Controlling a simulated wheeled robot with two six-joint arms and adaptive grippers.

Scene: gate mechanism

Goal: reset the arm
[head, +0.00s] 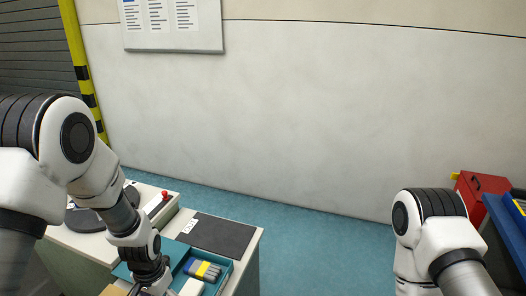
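My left arm comes in from the left and reaches down over the desk. The dark base of my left gripper (149,268) is at the bottom edge, over the left part of a teal tray (224,284). Its fingertips are cut off or hidden, so I cannot tell if it is open. My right arm is folded at the lower right, and its gripper is out of view. I cannot identify a separate gate arm.
The desk (250,248) holds a dark mat (222,235) and blue and yellow items (203,269) in the tray. A yellow-black post (78,45) stands at the left. A red box (477,190) is at the right. Blue floor lies clear between.

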